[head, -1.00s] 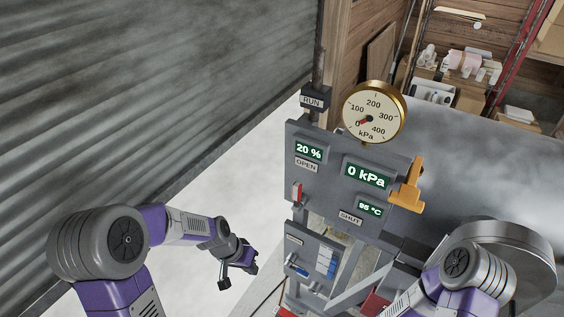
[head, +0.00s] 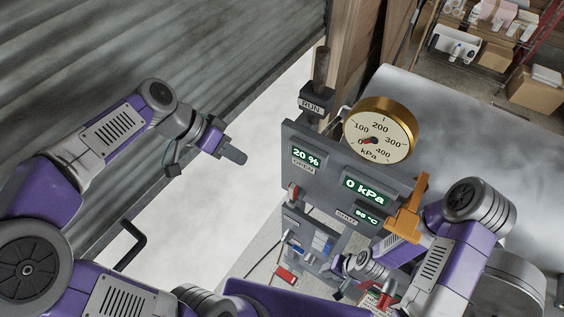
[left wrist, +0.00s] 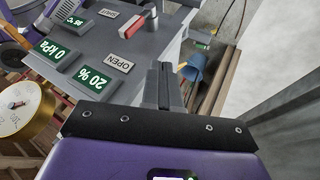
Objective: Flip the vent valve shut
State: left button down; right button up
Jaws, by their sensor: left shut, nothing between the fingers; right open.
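A grey panel (head: 325,167) carries green displays reading "20 %" with an OPEN label, "0 kPa" and a temperature, plus a SHUT label (head: 346,217). An orange handle (head: 407,215) stands at its right edge. A small red-and-white lever (head: 292,194) sits at its left edge and also shows in the left wrist view (left wrist: 134,26). I cannot tell which of these is the vent valve. My left gripper (head: 234,156) is shut and empty, left of the panel and apart from it; its fingers show in the left wrist view (left wrist: 164,85). My right gripper (head: 342,280) is open, low near the panel's lower part, partly hidden.
A brass gauge (head: 380,130) with its needle near zero stands above the panel, beside a dark RUN handle (head: 320,70). A large grey tank lies behind. A ribbed shutter wall fills the left. Shelves with boxes (head: 495,57) are at upper right. Pale floor is clear left of the panel.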

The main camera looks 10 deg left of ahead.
pick_arm(q)
send_near(293, 196)
notch_tip(293, 196, down, 5)
jog(key=w+d, duration=0.1)
jog(key=w, duration=0.2)
jog(key=shift+d, duration=0.3)
pick_arm(e)
jog(key=shift+s+r, duration=0.15)
jog(key=shift+s, duration=0.1)
pick_arm(q)
jog(key=shift+w, duration=0.1)
pick_arm(e)
jog(key=shift+s, duration=0.1)
